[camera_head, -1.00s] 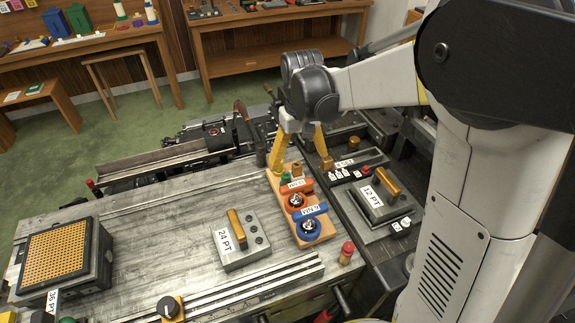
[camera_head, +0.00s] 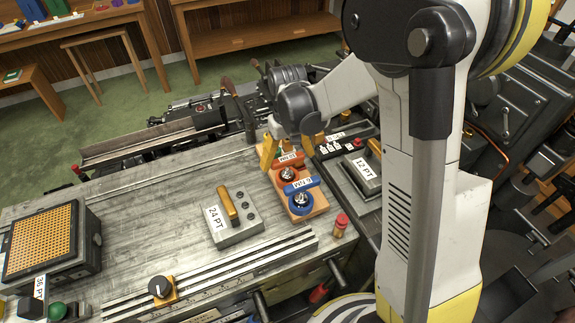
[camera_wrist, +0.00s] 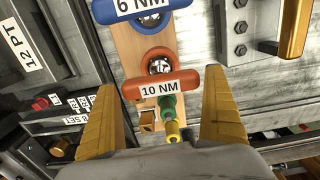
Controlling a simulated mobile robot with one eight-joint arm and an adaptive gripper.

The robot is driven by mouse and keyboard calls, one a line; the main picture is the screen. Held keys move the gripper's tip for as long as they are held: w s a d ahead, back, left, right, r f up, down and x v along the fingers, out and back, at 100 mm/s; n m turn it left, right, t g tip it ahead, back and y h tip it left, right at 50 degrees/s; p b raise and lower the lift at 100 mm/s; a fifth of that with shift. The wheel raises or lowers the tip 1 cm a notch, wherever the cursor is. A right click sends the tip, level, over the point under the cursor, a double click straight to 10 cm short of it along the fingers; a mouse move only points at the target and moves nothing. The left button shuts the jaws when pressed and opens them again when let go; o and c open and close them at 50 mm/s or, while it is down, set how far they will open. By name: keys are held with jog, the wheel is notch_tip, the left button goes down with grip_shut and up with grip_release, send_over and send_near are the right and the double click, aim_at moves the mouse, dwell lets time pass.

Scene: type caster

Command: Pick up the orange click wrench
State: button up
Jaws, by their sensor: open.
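The orange click wrench (camera_wrist: 160,86), labelled 10 NM, lies crosswise on a wooden board (camera_wrist: 125,45) in the wrist view. Its orange handle (camera_head: 291,161) also shows in the head view, partly behind a finger. A round metal and orange head (camera_wrist: 157,62) sits beside the handle. My gripper (camera_wrist: 162,85) is open, with one yellow finger on each side of the wrench in the picture and nothing held. In the head view my gripper (camera_head: 287,158) is over the far end of the board. I cannot tell how high the fingertips are above it.
A blue wrench (camera_wrist: 135,8) labelled 6 NM lies on the same board. A green and yellow piece (camera_wrist: 170,115) is close to the orange handle. Blocks labelled 24 PT (camera_head: 231,216) and 12 PT (camera_head: 360,174) flank the board. Bare bench (camera_head: 150,215) lies to the left.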

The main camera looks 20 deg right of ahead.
jog(key=c, duration=1)
jog(key=shift+c, duration=0.2)
jog(key=shift+r, duration=0.15)
jog(key=shift+r, duration=0.3)
jog(key=r, duration=0.1)
jog(key=r+p, duration=0.1)
jog(key=r, duration=0.2)
jog(key=shift+s+d+p, duration=0.1)
jog(key=shift+d+p, duration=0.15)
jog(key=shift+p, duration=0.05)
jog(key=s+d+r+p, duration=0.2)
jog(key=s+d+r, duration=0.3)
jog(key=d, duration=0.4)
jog(key=shift+s+d+r, duration=0.3)
jog(key=shift+s+r, duration=0.05)
jog(key=shift+r, duration=0.25)
